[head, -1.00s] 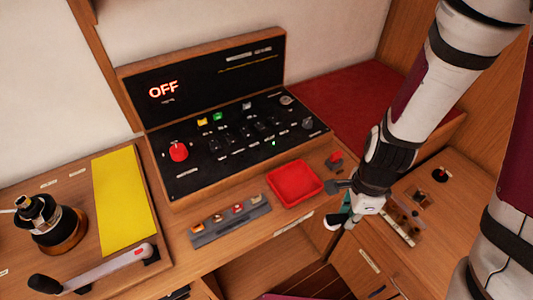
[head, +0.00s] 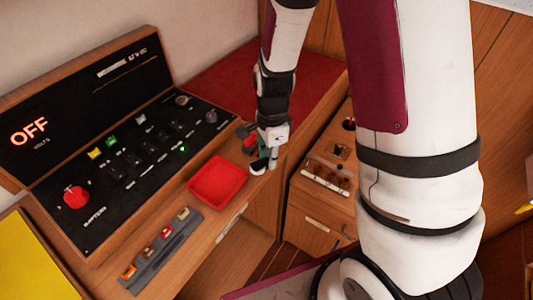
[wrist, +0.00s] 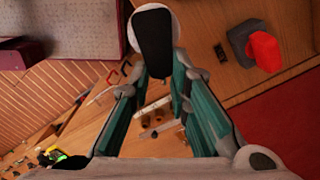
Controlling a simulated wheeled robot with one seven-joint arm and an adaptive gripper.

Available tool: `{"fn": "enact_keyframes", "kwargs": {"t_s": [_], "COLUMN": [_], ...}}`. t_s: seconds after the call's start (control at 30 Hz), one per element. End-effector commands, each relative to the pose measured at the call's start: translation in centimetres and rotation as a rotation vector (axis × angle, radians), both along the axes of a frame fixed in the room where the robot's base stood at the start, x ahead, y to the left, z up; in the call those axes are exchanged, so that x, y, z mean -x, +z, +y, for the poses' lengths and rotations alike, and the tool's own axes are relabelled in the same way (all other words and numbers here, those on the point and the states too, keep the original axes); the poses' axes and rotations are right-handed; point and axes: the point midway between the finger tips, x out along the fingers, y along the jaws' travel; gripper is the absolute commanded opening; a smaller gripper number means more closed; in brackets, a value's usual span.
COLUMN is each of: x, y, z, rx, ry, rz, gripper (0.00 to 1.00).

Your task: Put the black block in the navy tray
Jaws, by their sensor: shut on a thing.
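My gripper (head: 262,160) is at the end of my downward-reaching arm, past the right side of the red tray and above the desk's edge. In the wrist view its teal fingers (wrist: 160,75) are closed on a dark, elongated piece, which I take for the black block (wrist: 153,45). A pale rounded shape shows around its far end; I cannot tell whether it belongs to the block. In the head view the block is small and partly hidden by the gripper. I see no navy tray; the only tray in view is the red tray (head: 217,184).
A black control panel (head: 125,165) reading OFF stands behind the red tray. A grey strip with several coloured pieces (head: 160,250) lies in front. A red knob on a dark base (wrist: 258,45) is close to my gripper. A wooden cabinet (head: 318,200) stands at right.

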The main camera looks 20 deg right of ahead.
Motion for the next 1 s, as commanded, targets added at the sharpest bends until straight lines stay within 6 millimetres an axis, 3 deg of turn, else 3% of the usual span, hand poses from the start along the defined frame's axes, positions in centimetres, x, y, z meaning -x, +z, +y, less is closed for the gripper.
{"fn": "enact_keyframes", "kwargs": {"t_s": [0.1, 0.27, 0.6, 1.0], "x": [-2.4, -4.0, -4.1, -4.2], "y": [-0.3, -0.4, -3.6, -4.1], "z": [-0.3, -0.6, -0.6, -0.6], "rx": [-0.001, 0.0, 0.0, 0.0], "ry": [-0.001, 0.0, 0.0, 0.0], "rz": [0.0, 0.001, 0.002, 0.001], "gripper": [0.0, 0.0, 0.0, 0.0]}}
